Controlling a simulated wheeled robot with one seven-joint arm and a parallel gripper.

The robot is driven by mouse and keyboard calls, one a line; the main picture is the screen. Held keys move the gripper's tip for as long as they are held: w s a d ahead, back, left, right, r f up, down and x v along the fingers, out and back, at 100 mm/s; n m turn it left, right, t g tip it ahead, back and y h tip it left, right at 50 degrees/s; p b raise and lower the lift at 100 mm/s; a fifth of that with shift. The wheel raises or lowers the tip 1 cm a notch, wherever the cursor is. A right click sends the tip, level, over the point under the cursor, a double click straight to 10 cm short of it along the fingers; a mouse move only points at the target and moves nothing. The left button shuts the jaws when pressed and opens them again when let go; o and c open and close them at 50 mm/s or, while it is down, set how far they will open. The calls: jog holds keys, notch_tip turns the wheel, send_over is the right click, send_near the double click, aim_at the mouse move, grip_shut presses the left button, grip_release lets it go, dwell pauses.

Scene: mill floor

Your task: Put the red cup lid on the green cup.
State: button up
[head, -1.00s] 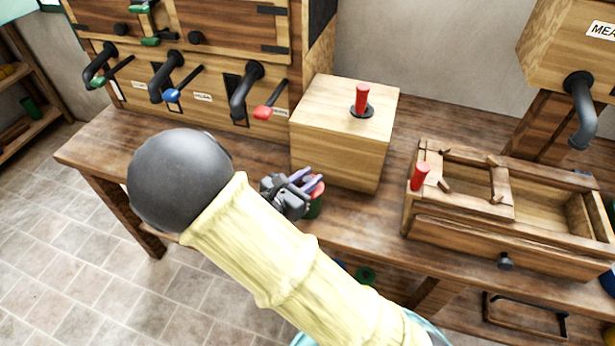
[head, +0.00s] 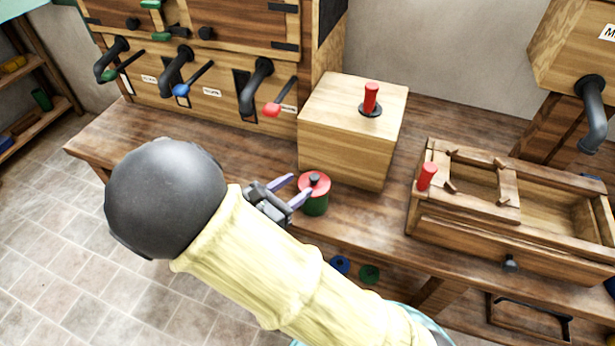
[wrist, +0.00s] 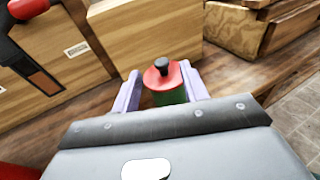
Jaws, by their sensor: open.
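The red cup lid (head: 314,184) with its dark knob sits on top of the green cup (head: 315,206), which stands upright near the front edge of the workbench. In the wrist view the red lid (wrist: 162,76) covers the top of the green cup (wrist: 170,97), and it looks level. In the wrist view the fingers of my gripper (wrist: 160,92) are on either side of the cup, with nothing gripped.
A wooden box with a red handle (head: 350,125) stands right behind the cup. A wooden tray-like frame (head: 470,235) lies to the right. Levers and spouts (head: 190,80) line the cabinet behind left. Blue (head: 340,265) and green (head: 369,274) round pieces show below the bench top.

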jog(key=v, duration=0.4)
jog(key=shift+s+a, duration=0.25)
dwell(0.4)
jog(key=s+d+f+m+g+y, duration=0.2)
jog(key=s+d+m+g+y, duration=0.1)
jog(key=d+m+g, duration=0.4)
jog(key=s+d+f+m+g+y, duration=0.25)
jog(key=d+m+g, duration=0.25)
jog(key=d+m, duration=0.45)
jog(key=w+d+r+m+t+y, duration=0.1)
jog(key=d+r+m+y, duration=0.3)
jog(key=m, duration=0.7)
jog(key=shift+w+d+r+t+y, duration=0.35)
jog(key=shift+d+t+y, duration=0.25)
jog(key=shift+t+y, duration=0.25)
